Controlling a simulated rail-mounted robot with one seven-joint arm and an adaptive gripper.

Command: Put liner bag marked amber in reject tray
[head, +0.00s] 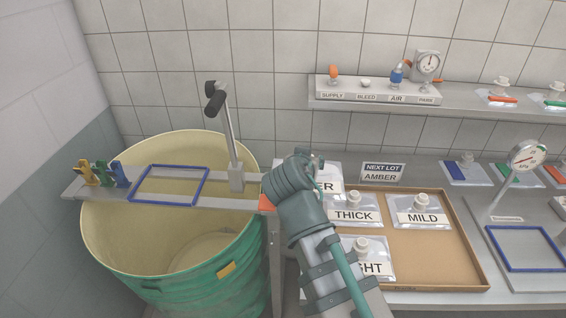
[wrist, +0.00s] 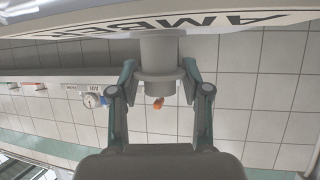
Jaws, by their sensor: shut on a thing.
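The liner bag marked AMBER shows at the top of the wrist view, its label (wrist: 215,22) upside down and cut by the frame edge. My gripper (wrist: 160,80) is shut on the bag's grey spout (wrist: 160,50), with one finger on each side. In the head view my gripper (head: 312,160) is at the left end of the brown tray (head: 440,262). A label ending in "ER" (head: 328,184) shows beside it, partly hidden by my arm. I cannot identify a reject tray in either view.
A green drum (head: 215,270) with a crossbar and blue frame (head: 170,168) stands left. A NEXT LOT AMBER sign (head: 381,172) stands behind; a shelf (head: 450,104) is above.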

